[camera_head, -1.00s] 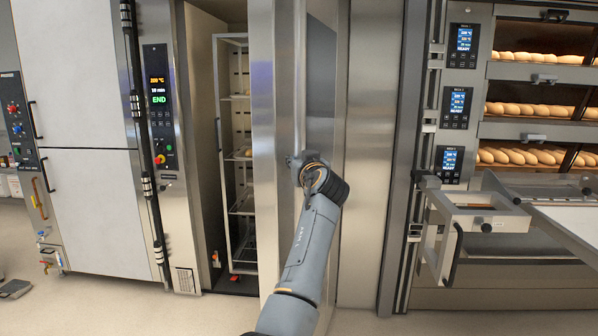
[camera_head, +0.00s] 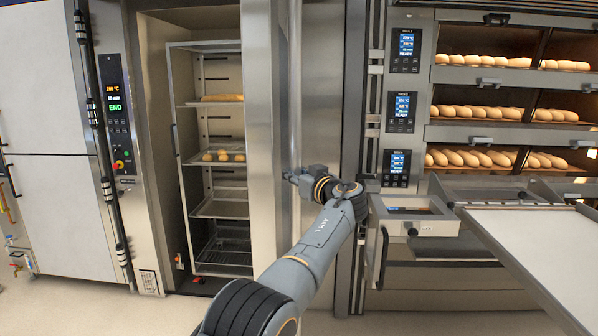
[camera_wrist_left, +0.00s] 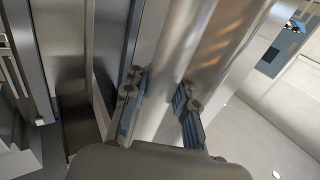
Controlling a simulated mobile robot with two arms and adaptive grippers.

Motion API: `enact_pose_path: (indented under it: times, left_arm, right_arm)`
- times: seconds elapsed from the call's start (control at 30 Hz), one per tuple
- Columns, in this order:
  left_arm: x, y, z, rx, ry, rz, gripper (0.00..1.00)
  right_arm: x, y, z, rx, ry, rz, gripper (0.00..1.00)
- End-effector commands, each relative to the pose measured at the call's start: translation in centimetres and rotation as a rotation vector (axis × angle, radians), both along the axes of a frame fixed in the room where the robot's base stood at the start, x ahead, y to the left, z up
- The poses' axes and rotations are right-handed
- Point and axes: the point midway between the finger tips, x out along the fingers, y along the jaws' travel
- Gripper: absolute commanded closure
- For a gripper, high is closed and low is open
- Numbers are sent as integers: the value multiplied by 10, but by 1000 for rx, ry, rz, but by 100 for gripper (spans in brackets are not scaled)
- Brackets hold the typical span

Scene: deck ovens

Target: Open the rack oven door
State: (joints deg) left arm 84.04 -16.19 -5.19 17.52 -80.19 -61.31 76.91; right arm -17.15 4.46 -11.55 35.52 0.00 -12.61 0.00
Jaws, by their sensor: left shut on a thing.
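The rack oven door (camera_head: 262,120) stands open, seen nearly edge-on in the head view. Its long vertical steel handle (camera_head: 296,90) runs along the door's right side. My left gripper (camera_head: 291,177) is shut on this handle; in the left wrist view its two fingers (camera_wrist_left: 160,108) lie on either side of the bar (camera_wrist_left: 178,60). The oven chamber is open left of the door, with a wheeled rack (camera_head: 188,200) inside. My right gripper is not in view.
The oven's control panel (camera_head: 115,105) reads END. Deck ovens with loaves (camera_head: 490,112) stand at right. A metal frame with a handle (camera_head: 412,222) and a pale loading board (camera_head: 530,250) jut out near my left arm. Bare floor (camera_head: 90,310) lies at front left.

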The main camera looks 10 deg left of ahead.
Motion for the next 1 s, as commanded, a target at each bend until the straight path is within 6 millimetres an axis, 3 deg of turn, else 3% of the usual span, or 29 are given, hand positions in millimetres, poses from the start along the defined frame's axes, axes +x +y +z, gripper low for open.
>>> enact_pose_path:
  times: [0.03, 0.37, 0.4, 0.53, 1.0]
  left_arm:
    - [-1, -2, -12, -5, 20, 7, 100]
    - [-1, -3, -13, -6, 21, 6, 100]
    - [-1, -3, -13, -7, 21, 5, 76]
    - [-1, -3, -10, -4, 16, 4, 50]
    - [-3, -5, -5, -2, 5, 3, 50]
  right_arm:
    - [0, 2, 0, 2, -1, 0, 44]
    - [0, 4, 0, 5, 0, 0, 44]
    - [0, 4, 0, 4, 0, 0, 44]
    - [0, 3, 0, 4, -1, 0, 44]
    - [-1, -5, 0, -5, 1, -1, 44]
